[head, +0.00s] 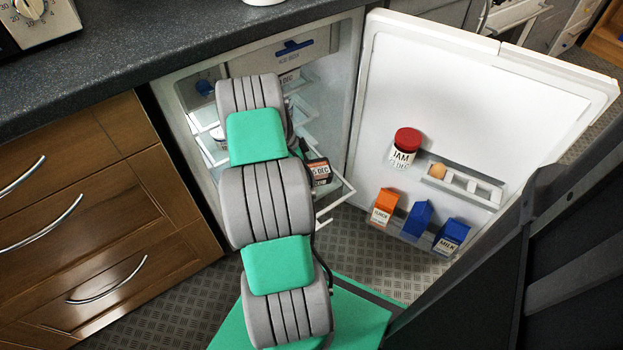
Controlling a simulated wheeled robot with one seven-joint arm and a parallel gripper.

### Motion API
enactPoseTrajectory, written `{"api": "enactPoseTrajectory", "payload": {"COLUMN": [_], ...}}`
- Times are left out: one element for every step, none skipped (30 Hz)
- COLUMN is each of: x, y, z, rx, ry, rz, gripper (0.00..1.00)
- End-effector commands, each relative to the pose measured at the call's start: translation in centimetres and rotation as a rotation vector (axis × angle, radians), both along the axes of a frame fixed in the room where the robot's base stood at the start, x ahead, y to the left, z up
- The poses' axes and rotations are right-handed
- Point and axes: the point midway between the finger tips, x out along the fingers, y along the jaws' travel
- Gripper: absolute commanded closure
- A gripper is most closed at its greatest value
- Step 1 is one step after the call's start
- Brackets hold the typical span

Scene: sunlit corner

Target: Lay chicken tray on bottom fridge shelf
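The open fridge (356,95) stands under the dark counter, and my arm reaches into it, covering much of the inside. My gripper is hidden behind my arm, so its fingers do not show. A dark pack with an orange part and a white label ending in "5 DEC" (319,172) shows just right of my arm, low in the fridge opening. I cannot tell if it is the chicken tray or if my gripper touches it. Part of a pale shelf (212,148) shows left of my arm. The bottom shelf is mostly hidden.
The fridge door (450,95) is swung wide open to the right. It holds a red-lidded jam jar (404,148), an egg rack (462,185), an orange carton (384,208) and blue cartons (417,221). Wooden drawers (100,215) flank the fridge at left. Patterned floor (365,255) lies below the door.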

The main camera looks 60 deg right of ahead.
Motion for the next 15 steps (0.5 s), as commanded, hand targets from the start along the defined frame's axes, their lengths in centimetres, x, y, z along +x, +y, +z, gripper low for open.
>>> {"api": "enactPoseTrajectory", "payload": {"x": [-0.2, -0.2, -0.2, -0.2, -0.2, -0.2, -0.2, -0.2, -0.2, -0.2, -0.2, -0.3, -0.3, -0.3, -0.3], "y": [-0.6, -1.1, -1.6, -2.0, -2.3, -2.7, -3.0, -3.2, -3.4, -3.6, -3.7, -4.0, -4.2, -4.1, -4.0], "z": [-1.5, -2.0, -2.6, -3.0, -3.4, -3.9, -4.1, -4.2, -4.4, -4.5, -4.8, -5.2, -5.6, -6.2, -7.0], "rx": [0.003, 0.002, 0.002, 0.002, 0.003, 0.002, 0.002, 0.002, 0.002, 0.002, 0.002, 0.002, 0.002, 0.004, 0.004], "ry": [0.003, 0.002, 0.002, 0.001, 0.001, 0.001, 0.001, 0.001, 0.001, 0.001, 0.001, 0.001, 0.001, 0.002, 0.003], "rz": [-0.003, -0.004, -0.003, -0.003, -0.003, -0.004, -0.004, -0.004, -0.003, -0.003, -0.003, -0.004, -0.004, -0.003, -0.003], "gripper": [0.83, 0.83, 0.83, 0.83, 0.83, 0.83, 0.83, 0.83, 0.83, 0.83, 0.83, 0.83, 0.83, 0.83, 0.83]}}
